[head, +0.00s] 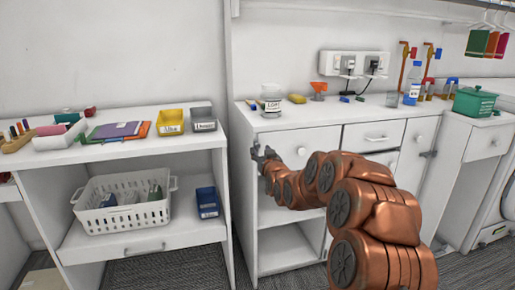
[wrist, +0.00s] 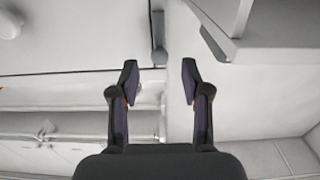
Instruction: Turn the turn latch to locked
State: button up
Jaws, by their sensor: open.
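The turn latch (wrist: 159,52) shows in the wrist view as a small grey bar at the edge of a white panel, at the top centre. It lies just beyond my fingertips and between them in the picture, with its long side pointing up the picture. My gripper (wrist: 159,82) is open, and nothing is between its fingers. In the head view my gripper (head: 262,156) is at the left edge of the white cabinet, left of a round white knob (head: 302,151). There my gripper covers the spot, and I cannot make out the latch.
The white cabinet top (head: 330,109) holds a glass jar (head: 270,100), bottles and a green box (head: 474,102). To the left, a shelf unit carries a white basket (head: 125,203) and a blue bin (head: 207,202). A dark fitting (head: 428,154) sits farther right on the cabinet.

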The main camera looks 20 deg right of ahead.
aim_at(258, 146)
jog(key=shift+w+r, duration=0.1)
jog(key=shift+w, duration=2.45)
jog(key=shift+c, duration=0.4)
grip_shut()
